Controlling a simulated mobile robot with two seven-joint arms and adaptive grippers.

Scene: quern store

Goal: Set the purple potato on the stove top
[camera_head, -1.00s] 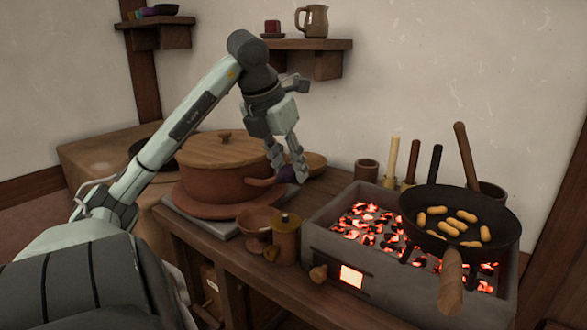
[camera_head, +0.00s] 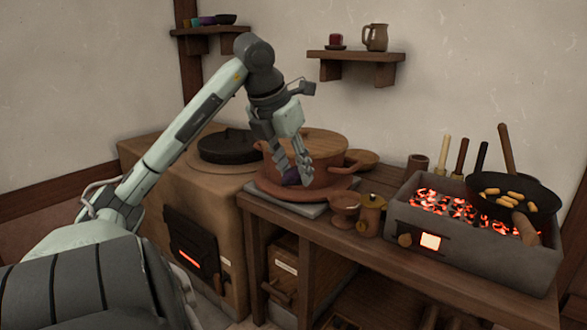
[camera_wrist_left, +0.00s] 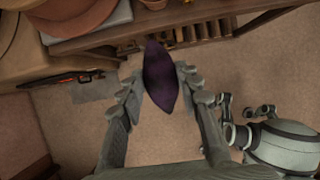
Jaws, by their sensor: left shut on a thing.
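The purple potato (camera_head: 291,177) is held in my left gripper (camera_head: 293,174), which is shut on it. The wrist view shows the dark, pointed potato (camera_wrist_left: 160,78) between the two fingers (camera_wrist_left: 161,88). In the head view the gripper is in front of the lidded clay pot, and its fingers hide part of the potato. The clay stove stands left of the gripper; its tan stove top (camera_head: 193,173) carries a black round lidded pan (camera_head: 228,148). My arm crosses in front of part of the stove. My right gripper is in neither view.
The clay pot (camera_head: 325,171) stands on the wooden bench (camera_head: 330,230), right of the stove. A small bowl (camera_head: 344,203) and a lidded jar (camera_head: 369,215) are beside it. A glowing brazier (camera_head: 480,245) with a frying pan (camera_head: 535,196) is farther right. Wall shelves hang behind.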

